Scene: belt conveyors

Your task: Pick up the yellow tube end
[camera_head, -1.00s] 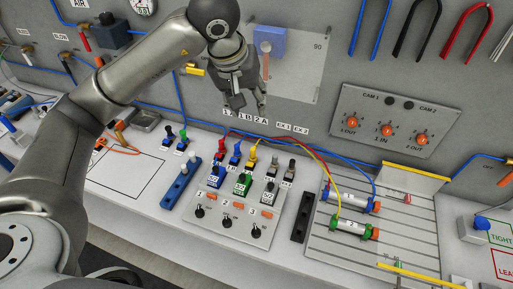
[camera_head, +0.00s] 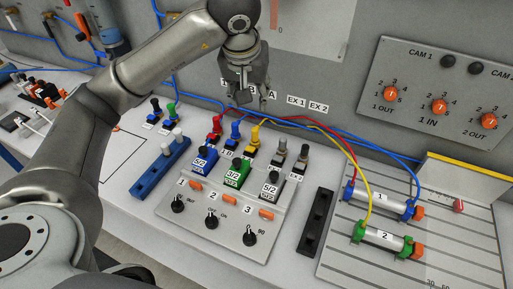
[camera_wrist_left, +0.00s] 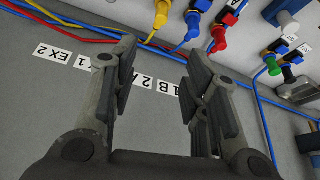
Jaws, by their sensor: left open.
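The yellow tube end (camera_head: 256,133) stands upright in the back row of plugs on the valve panel, beside the blue tube end (camera_head: 235,130) and the red tube end (camera_head: 215,125). A yellow tube runs from it to the right. My left gripper (camera_head: 250,98) is just above and behind it, near the back wall, fingers pointing down. In the left wrist view the gripper (camera_wrist_left: 163,58) is open and empty, with the wall labels between its fingers. The yellow tube end (camera_wrist_left: 161,14) shows there at the top edge, beyond the fingertips. My right gripper is not seen.
Two grey plugs (camera_head: 280,149) stand right of the yellow one. Green and blue valves with switches (camera_head: 212,222) are in front. Red, yellow and blue tubes (camera_head: 330,135) cross to the cylinder board (camera_head: 345,265) at right. A black rail (camera_head: 315,222) lies between.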

